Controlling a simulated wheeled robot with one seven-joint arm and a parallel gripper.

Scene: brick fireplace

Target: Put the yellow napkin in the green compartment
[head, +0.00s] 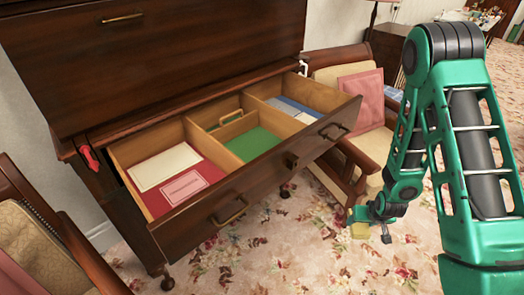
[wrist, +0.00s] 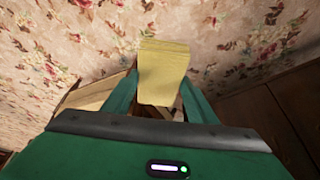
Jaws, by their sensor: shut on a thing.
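The yellow napkin (wrist: 162,70) is between the two green fingers of my gripper (wrist: 158,92) in the wrist view. In the head view the yellow napkin (head: 360,230) shows small at the end of my gripper (head: 368,214), low over the floral carpet, to the right of and outside the drawer. My gripper is shut on it. The green compartment (head: 252,144) is in the middle of the open drawer (head: 235,200), and its visible green floor is bare.
The red compartment (head: 212,172) at left holds a cream sheet and a pink card. The right compartment (head: 295,108) holds blue and grey flat items. Wooden dividers and the raised drawer front edge the compartments. A wooden armchair (head: 350,85) stands right of the drawer; another chair (head: 40,235) is at left.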

